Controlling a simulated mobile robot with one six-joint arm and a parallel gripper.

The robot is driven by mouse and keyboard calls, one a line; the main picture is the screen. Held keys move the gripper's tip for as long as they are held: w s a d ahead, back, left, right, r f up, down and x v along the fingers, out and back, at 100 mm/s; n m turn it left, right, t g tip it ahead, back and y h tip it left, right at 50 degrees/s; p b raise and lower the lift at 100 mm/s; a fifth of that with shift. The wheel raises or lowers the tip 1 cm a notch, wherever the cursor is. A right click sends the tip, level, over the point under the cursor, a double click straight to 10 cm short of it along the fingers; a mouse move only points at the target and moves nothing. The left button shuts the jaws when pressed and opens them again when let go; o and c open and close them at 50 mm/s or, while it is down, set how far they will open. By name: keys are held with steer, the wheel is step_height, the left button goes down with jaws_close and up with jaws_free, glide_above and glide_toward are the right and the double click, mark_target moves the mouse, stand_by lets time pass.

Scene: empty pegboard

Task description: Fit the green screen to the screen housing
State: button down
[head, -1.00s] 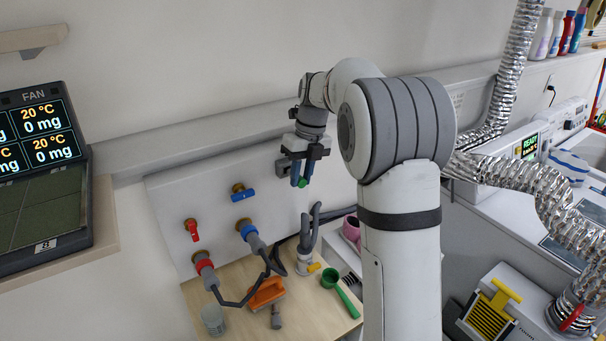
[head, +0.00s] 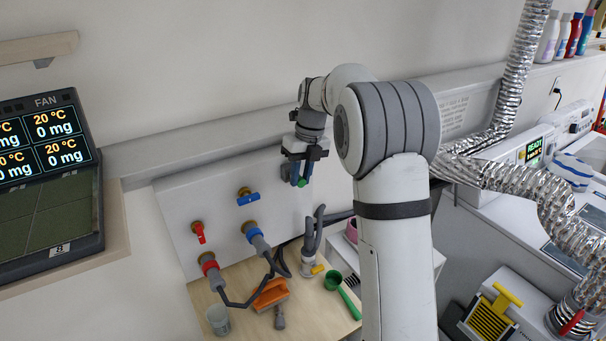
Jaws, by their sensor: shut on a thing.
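My gripper (head: 301,178) points down in front of the white wall panel (head: 180,212), near its upper right corner. Its blue fingers are shut on a small green thing (head: 302,183), of which only a bit shows at the fingertips. It may be the green screen, but it is too small to tell. I cannot make out a screen housing for certain in this view.
A FAN display (head: 45,140) stands at left.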

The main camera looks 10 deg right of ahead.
steer(key=shift+w+a, duration=0.1)
steer(key=shift+w, duration=0.15)
steer(key=c, duration=1.1)
jaws_free()
steer(key=shift+c, duration=0.2)
step_height(320, 180, up, 8)
steer(key=d+b, duration=0.1)
steer(key=shift+w+d+f, duration=0.2)
steer(key=shift+w+d, duration=0.05)
steer(key=shift+d, duration=0.05)
steer(key=s+f+n+t+b, duration=0.1)
steer(key=s+f+n, duration=0.3)
steer(key=s+n, duration=0.6)
steer(key=s+f+n+t+h+b, duration=0.1)
steer(key=s+f+n+b, duration=0.2)
steer(key=s+n, duration=0.8)
steer(key=s+f+n+t+h+b, duration=0.1)
steer(key=s+f+n+t+b, duration=0.1)
steer(key=s+f+n, duration=0.4)
steer(key=s+n, duration=0.5)
steer(key=s, duration=0.1)
steer(key=shift+a+f+b, duration=0.15)
steer(key=shift+f+b, duration=0.15)
steer(key=shift+b, duration=0.1)
